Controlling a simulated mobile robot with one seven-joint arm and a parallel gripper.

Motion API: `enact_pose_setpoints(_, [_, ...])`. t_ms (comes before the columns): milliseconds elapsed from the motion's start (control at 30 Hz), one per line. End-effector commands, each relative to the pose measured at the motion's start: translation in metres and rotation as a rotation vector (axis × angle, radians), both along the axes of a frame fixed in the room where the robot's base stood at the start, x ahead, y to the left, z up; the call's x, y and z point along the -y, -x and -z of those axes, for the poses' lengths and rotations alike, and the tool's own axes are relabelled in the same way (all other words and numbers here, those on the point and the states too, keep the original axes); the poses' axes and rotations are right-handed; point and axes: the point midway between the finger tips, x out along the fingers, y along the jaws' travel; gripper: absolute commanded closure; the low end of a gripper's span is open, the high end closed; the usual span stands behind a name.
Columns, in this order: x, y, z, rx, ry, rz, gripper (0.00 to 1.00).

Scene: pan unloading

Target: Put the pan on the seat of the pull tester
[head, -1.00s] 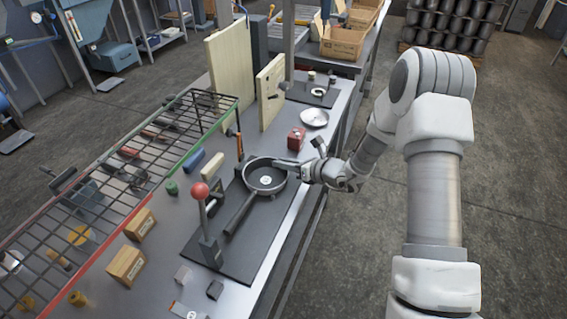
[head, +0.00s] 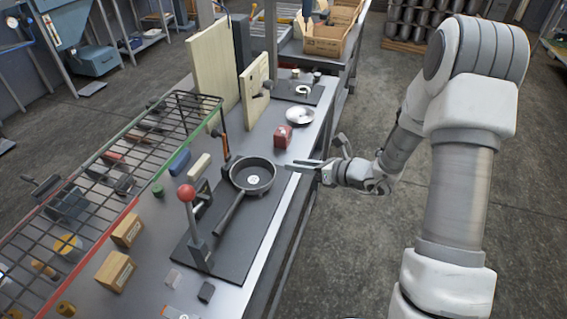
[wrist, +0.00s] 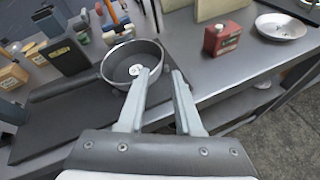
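The pan (head: 246,170) is dark, round and upright, with a pale round mark inside. It sits on the dark base plate (head: 245,248) of a fixture with a red-knobbed lever (head: 187,194), apparently the pull tester. Its handle points toward the lower left, past the lever. The pan also shows in the wrist view (wrist: 120,62), where my fingertips overlap its near right side. My gripper (head: 296,164) is open and empty, just right of the pan and apart from it in the head view. A separate seat under the pan cannot be made out.
A red box (head: 283,136) and a shallow metal dish (head: 299,115) stand behind the gripper. A wire rack (head: 100,190) runs along the left. Wooden blocks (head: 127,229) sit at the left front. Open floor lies right of the bench.

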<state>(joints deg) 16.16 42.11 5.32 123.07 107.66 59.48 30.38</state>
Motion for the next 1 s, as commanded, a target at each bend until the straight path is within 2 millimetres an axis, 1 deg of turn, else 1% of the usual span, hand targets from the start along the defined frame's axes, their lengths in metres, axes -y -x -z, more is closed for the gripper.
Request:
enact_pose_setpoints(33, [0.006,0.003,-0.003,0.0,0.0,0.002,0.66])
enact_pose_setpoints(133, [0.011,0.008,-0.005,0.0,-0.001,0.001,0.66])
enact_pose_setpoints(233, [0.013,0.01,-0.007,0.0,-0.001,0.001,0.66])
enact_pose_setpoints(333, [0.011,0.012,-0.011,0.011,0.01,-0.016,0.66])
enact_pose_setpoints(367, [0.009,0.014,-0.015,0.022,0.019,-0.033,0.66])
enact_pose_setpoints(467, [-0.001,0.025,-0.035,0.083,0.077,-0.125,0.66])
enact_pose_setpoints(567, [-0.014,0.046,-0.063,0.181,0.179,-0.274,0.66])
enact_pose_setpoints(600, [-0.019,0.057,-0.074,0.226,0.227,-0.344,0.66])
enact_pose_setpoints(733, [-0.03,0.094,-0.105,0.372,0.389,-0.561,0.66])
enact_pose_setpoints(867, [-0.031,0.132,-0.127,0.512,0.563,-0.77,0.66])
enact_pose_setpoints(1000, [-0.024,0.17,-0.146,0.657,0.758,-0.986,0.66])
